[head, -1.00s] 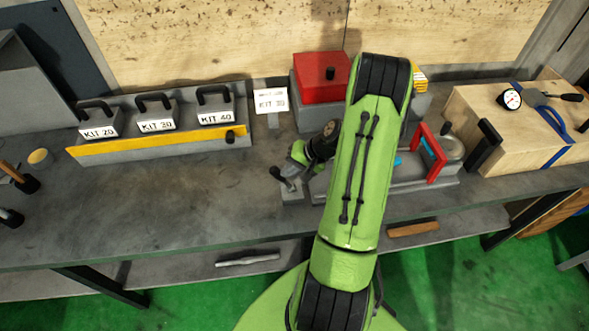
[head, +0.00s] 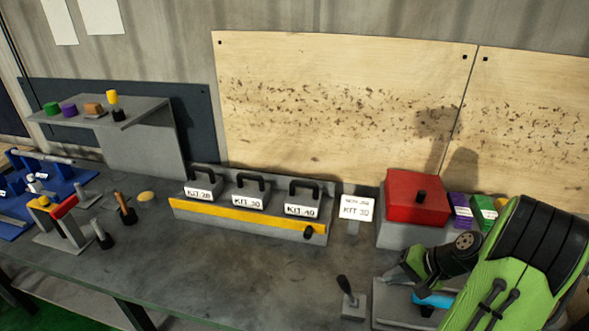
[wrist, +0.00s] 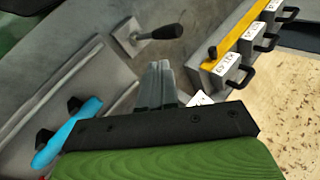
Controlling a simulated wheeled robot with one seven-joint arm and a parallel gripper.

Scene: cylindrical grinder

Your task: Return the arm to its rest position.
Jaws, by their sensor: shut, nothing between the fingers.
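My green arm (head: 515,265) reaches in from the lower right of the head view, over the right part of the grey bench (head: 230,275). My gripper (wrist: 158,68) shows in the wrist view with its grey fingers together and nothing between them. The fingers are above the bench, between the black-handled lever (wrist: 155,33) and the kit rack. In the head view the fingertips cannot be made out behind my arm.
The kit rack (head: 250,217) with KIT 20, 30 and 40 stands along the wall. A red-lidded box (head: 415,197) stands right of the card. A lever (head: 350,300) and a blue handle (head: 433,299) are near my arm. The bench's middle front is clear.

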